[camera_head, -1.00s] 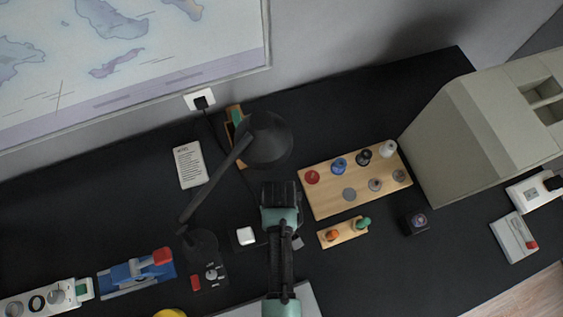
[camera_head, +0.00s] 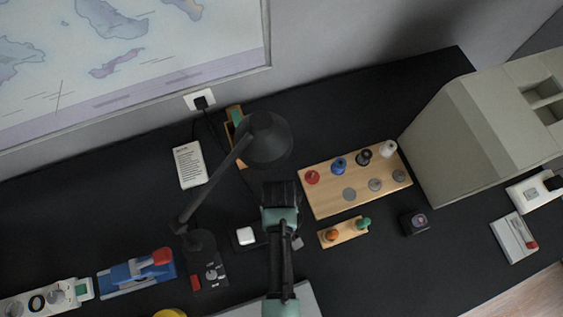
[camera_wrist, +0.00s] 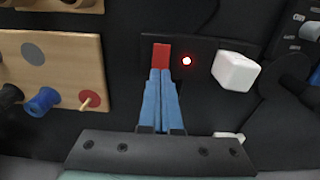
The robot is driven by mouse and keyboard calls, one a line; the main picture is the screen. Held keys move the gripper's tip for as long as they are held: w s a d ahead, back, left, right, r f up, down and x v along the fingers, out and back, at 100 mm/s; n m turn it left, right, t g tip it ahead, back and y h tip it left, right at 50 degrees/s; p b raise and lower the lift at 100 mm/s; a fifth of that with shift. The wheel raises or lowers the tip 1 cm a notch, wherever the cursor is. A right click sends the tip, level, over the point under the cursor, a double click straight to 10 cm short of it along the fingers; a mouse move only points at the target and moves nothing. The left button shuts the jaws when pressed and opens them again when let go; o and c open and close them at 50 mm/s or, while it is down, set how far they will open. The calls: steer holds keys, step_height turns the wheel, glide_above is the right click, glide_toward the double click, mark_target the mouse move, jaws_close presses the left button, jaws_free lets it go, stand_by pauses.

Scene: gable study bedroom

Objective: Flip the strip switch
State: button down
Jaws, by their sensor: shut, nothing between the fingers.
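The power strip (camera_wrist: 207,46) is a dark bar in the wrist view. It carries a red rocker switch (camera_wrist: 161,56), a glowing red light (camera_wrist: 187,61) and a white plug block (camera_wrist: 236,71). My gripper (camera_wrist: 160,73) is shut and empty, its blue fingers together. In the picture its tips meet the near edge of the red switch; I cannot tell whether they touch it. In the head view my gripper (camera_head: 281,205) hides the switch and light. The white block (camera_head: 245,236) shows just left of it.
A wooden board (camera_head: 326,201) with several coloured spools lies to the right, with a small peg block (camera_head: 344,233) nearer. A desk lamp (camera_head: 267,138) arches over the desk at left. A large grey-green case (camera_head: 450,150) stands at far right.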

steer(key=shift+f+b, duration=0.65)
steer(key=shift+f, duration=0.25)
steer(key=shift+r, duration=0.15)
step_height(320, 180, up, 7)
steer(key=p, duration=0.7)
stand_by(0.3)
stand_by(0.5)
